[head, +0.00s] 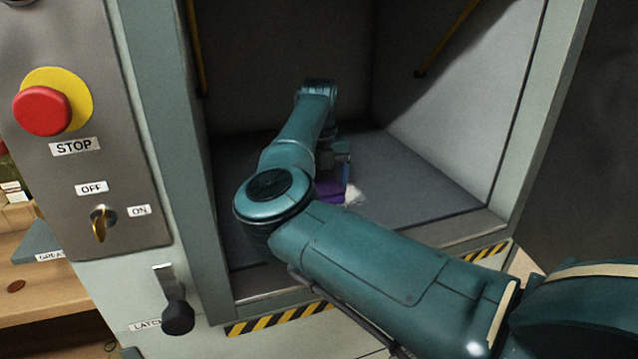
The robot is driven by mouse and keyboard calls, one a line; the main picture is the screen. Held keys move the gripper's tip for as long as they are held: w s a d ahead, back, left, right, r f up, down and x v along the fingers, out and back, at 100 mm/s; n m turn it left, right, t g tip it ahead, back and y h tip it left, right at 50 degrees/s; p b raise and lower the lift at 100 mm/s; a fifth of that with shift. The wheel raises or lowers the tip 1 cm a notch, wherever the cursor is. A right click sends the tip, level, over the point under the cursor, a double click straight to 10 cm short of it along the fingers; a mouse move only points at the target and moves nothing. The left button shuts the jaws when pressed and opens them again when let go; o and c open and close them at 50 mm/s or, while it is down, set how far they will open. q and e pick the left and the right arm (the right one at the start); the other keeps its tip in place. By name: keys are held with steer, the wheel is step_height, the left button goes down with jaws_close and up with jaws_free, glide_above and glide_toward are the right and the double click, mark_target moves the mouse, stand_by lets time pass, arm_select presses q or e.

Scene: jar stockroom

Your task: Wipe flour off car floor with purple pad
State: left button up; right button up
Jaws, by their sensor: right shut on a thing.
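The purple pad (330,191) is low inside the car, at the floor, partly hidden behind my right arm. My right gripper (343,174) is shut on the pad; its fingers are mostly hidden by the arm. A small white heap of flour (354,194) lies on the grey car floor (420,180), just right of the pad. I cannot tell whether the pad touches the flour. My left gripper is not in view.
The car's side walls and front frame surround my right arm. A striped sill (280,320) runs along the opening. Left of it are a red stop button (43,111), a key switch (103,222) and a latch handle (176,305). The floor's right part is clear.

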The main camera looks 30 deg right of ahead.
steer(key=shift+f, duration=0.3)
